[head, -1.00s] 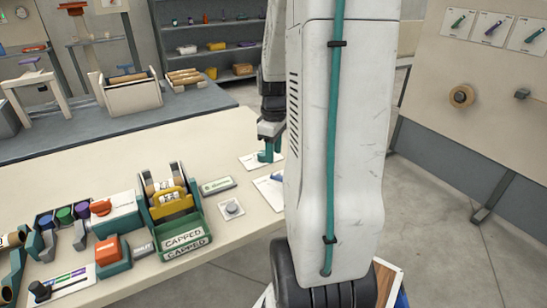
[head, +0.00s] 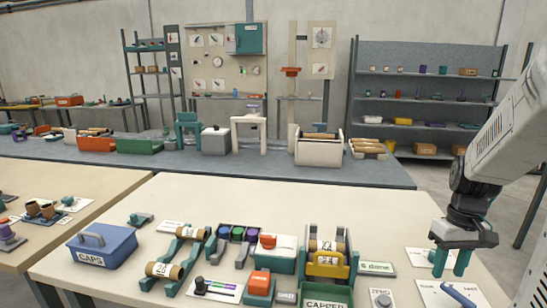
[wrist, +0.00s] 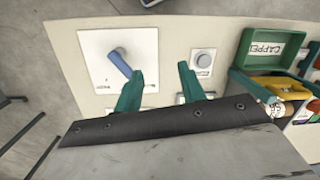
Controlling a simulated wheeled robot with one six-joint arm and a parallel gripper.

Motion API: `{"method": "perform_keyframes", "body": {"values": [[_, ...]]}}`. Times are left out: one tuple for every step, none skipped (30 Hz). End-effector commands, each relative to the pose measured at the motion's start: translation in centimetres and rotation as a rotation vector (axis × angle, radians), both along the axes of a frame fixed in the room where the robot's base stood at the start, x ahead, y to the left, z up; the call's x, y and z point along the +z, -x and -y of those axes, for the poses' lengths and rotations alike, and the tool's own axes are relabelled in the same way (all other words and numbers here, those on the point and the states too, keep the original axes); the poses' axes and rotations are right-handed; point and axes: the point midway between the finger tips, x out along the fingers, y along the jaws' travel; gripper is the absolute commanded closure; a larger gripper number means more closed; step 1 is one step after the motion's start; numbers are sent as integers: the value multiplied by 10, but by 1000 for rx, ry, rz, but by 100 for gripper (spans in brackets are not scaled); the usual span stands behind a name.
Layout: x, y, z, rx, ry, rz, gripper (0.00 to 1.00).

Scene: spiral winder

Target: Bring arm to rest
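My gripper (head: 451,262) is at the right of the head view, above the right end of the cream table (head: 400,220). Its two teal fingers point down and are apart, with nothing between them. The wrist view also shows the open fingers (wrist: 160,85) above the table. A blue lever on a white plate (wrist: 95,72) lies beyond the left finger there, and a grey round button (wrist: 203,59) lies beyond the right one. My arm's white link enters from the right edge of the head view.
A green tray marked CAPPED (head: 325,300) and a yellow-handled holder with tubes (head: 327,262) stand left of my gripper. A blue CAPS box (head: 102,246) stands at the table's left. A grey bench (head: 250,172) and shelves (head: 425,100) are behind.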

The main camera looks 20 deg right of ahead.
Motion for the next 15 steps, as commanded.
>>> {"method": "perform_keyframes", "body": {"values": [[10, 1, -17, -17, 7, -4, 60], [15, 2, -28, -31, 10, -7, 60], [23, 4, -42, -47, 16, -11, 60], [29, 6, -53, -57, 21, -12, 60], [34, 8, -64, -66, 26, -12, 60], [42, 11, -80, -73, 34, -12, 60], [48, 14, -92, -78, 40, -9, 60], [54, 17, -104, -80, 47, -5, 60], [61, 23, -121, -79, 56, 3, 60], [66, 27, -132, -76, 62, 9, 60], [71, 32, -144, -70, 68, 18, 60], [77, 38, -158, -59, 76, 31, 60], [80, 43, -168, -46, 80, 44, 60], [84, 48, -177, -30, 85, 56, 60], [88, 55, -189, -4, 89, 76, 60]]}}
